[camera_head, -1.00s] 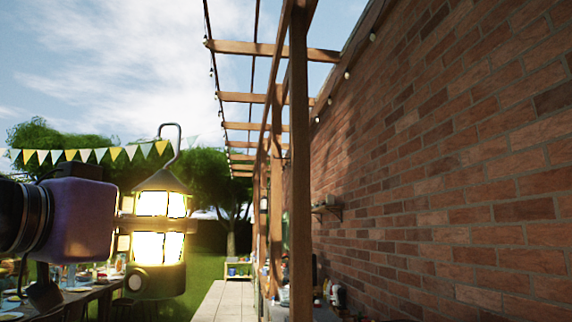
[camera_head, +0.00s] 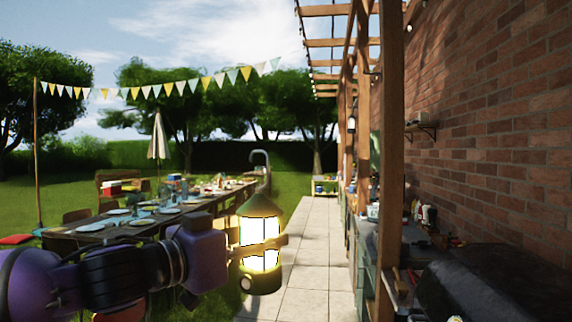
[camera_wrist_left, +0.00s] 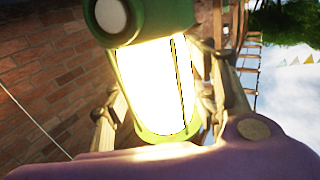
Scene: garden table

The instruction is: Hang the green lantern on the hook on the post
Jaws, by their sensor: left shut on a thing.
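In the left wrist view the bright lantern glass (camera_wrist_left: 155,85) and green frame fill the middle, between the fingers. The nearest wooden post (camera_head: 390,150) stands to the right of the lantern, clearly apart from it. I cannot clearly make out a hook on this post. My right gripper is not in view.
A long set table (camera_head: 140,226) with chairs stands on the lawn to the left. A paved path (camera_head: 306,240) runs clear behind the lantern. A counter with clutter, a dark covered object (camera_head: 490,285) and a brick wall (camera_head: 500,130) are on the right.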

